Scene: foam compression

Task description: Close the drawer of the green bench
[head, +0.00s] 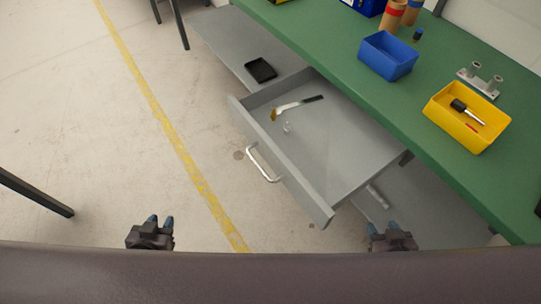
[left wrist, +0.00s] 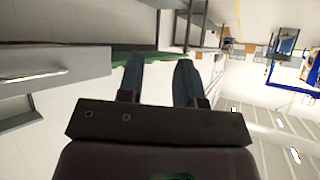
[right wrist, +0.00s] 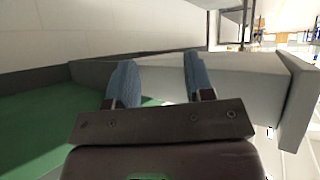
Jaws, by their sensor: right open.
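The green bench (head: 460,120) runs along the right of the head view. Its grey drawer (head: 345,150) is pulled far out, with a silver bar handle (head: 262,165) on its front. The drawer also shows in the right wrist view (right wrist: 245,85), and its handle in the left wrist view (left wrist: 40,76). My left gripper (head: 160,220) is open and empty, in front of the drawer and to the left, apart from the handle. My right gripper (head: 384,228) is open and empty, to the right of the drawer's near corner, touching nothing visible.
A brush (head: 290,107) and small clear items lie in the drawer. A black tray (head: 261,70) sits on the grey lower shelf (head: 225,40). Blue (head: 388,56) and yellow (head: 466,116) bins stand on the bench. Open floor with a yellow line (head: 165,120) lies left.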

